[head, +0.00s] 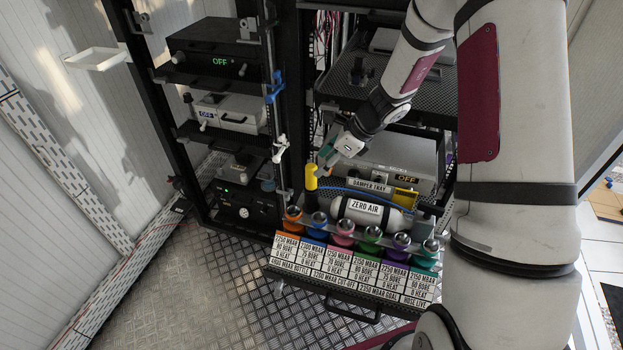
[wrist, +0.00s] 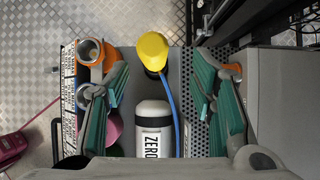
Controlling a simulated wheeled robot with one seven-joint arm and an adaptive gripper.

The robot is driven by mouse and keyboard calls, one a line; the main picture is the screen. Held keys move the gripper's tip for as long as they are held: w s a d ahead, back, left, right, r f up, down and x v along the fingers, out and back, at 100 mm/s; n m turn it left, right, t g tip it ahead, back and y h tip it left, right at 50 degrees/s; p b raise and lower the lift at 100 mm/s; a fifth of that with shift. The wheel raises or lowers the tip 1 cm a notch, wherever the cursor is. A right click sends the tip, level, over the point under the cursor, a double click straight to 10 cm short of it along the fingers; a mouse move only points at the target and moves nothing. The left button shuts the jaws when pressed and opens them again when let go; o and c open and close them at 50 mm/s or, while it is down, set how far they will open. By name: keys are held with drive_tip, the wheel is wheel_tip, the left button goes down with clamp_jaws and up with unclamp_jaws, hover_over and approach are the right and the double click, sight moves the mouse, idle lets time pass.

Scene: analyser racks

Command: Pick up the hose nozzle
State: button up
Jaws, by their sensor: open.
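The hose nozzle (head: 311,178) has a yellow top on a black lower part and stands upright at the left end of the damper tray shelf. A blue hose (head: 350,190) runs from it to the right. In the wrist view the nozzle's yellow head (wrist: 153,48) lies between and beyond my fingers, with the blue hose (wrist: 171,105) trailing down. My gripper (head: 326,160) is just above and right of the nozzle in the head view. In the wrist view my gripper (wrist: 160,75) is open, its teal-padded fingers on either side, with nothing held.
A white ZERO AIR bottle (head: 371,211) lies right of the nozzle. A row of coloured fittings with orange (head: 292,217) at the left stands in front, above a label panel (head: 350,268). A black rack post (head: 295,110) rises to the left. Open metal floor (head: 200,300) lies front left.

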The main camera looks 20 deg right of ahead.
sight(311, 175)
drive_tip(key=x, duration=0.5)
drive_tip(key=shift+s+a+f+p, duration=0.1)
drive_tip(key=shift+s+a+p, duration=0.15)
drive_tip(key=shift+a+p, duration=0.15)
drive_tip(key=shift+w+a+f, duration=0.2)
drive_tip(key=shift+a+f, duration=0.05)
drive_tip(key=shift+f, duration=0.25)
clamp_jaws()
